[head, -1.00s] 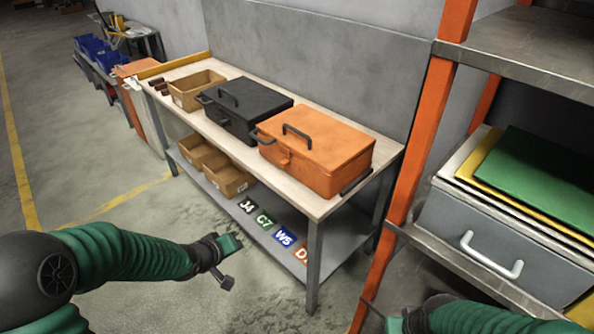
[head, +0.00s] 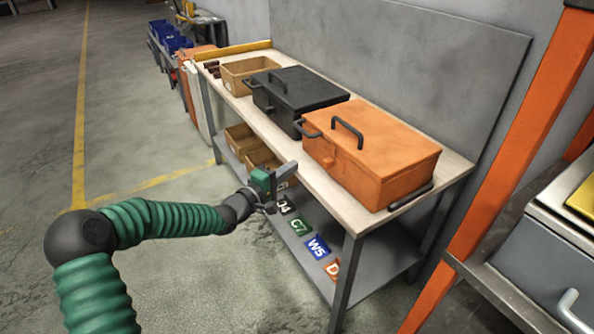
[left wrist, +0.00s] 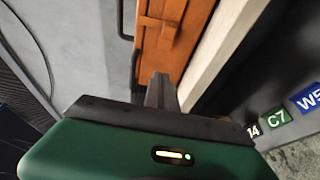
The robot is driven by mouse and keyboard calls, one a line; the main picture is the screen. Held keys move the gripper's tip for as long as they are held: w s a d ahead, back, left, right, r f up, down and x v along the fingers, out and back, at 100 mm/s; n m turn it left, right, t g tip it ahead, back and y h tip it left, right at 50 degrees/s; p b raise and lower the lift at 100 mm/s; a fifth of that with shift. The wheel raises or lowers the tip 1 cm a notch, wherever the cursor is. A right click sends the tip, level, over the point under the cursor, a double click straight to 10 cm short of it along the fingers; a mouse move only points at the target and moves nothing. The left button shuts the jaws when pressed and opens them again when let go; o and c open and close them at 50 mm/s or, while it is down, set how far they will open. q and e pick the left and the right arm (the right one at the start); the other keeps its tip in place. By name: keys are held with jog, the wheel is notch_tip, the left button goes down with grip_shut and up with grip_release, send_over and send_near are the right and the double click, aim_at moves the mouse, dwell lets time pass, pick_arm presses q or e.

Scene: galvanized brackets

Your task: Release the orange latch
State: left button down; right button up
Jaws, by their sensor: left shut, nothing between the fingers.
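The orange case (head: 375,150) stands shut on the workbench, its dark top handle up. Its small orange latch (head: 330,158) is on the front face below the lid edge. My left gripper (head: 287,171), green with grey fingers, is just off the bench's front edge, left of the latch and apart from it. Its fingers are shut and empty. In the left wrist view the shut fingertips (left wrist: 160,90) point toward the orange case's front (left wrist: 188,45), where the raised latch (left wrist: 168,32) shows. My right gripper is out of view.
A black case (head: 297,95) and a cardboard bin (head: 245,76) stand left on the bench (head: 455,178). An orange-post rack (head: 500,190) stands at right. The floor at left is clear.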

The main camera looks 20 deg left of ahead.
aim_at(326, 166)
pick_arm(q)
jog(key=b+x, duration=0.2)
jog(key=x, duration=0.5)
jog(key=shift+w+d+f, duration=0.2)
jog(key=shift+w, duration=0.15)
jog(key=s+d, duration=0.1)
jog(key=s+d+b, duration=0.1)
jog(key=shift+s+d+r+b, duration=0.15)
jog(key=shift+d+b, duration=0.15)
jog(key=shift+d, duration=0.05)
jog(key=shift+s+d, duration=0.15)
jog(key=shift+d, duration=0.05)
jog(key=s+d, duration=0.1)
jog(key=s+d+p, duration=0.1)
jog(key=shift+d+r, duration=0.1)
jog(key=shift+d, duration=0.3)
jog(key=shift+s+d, duration=0.2)
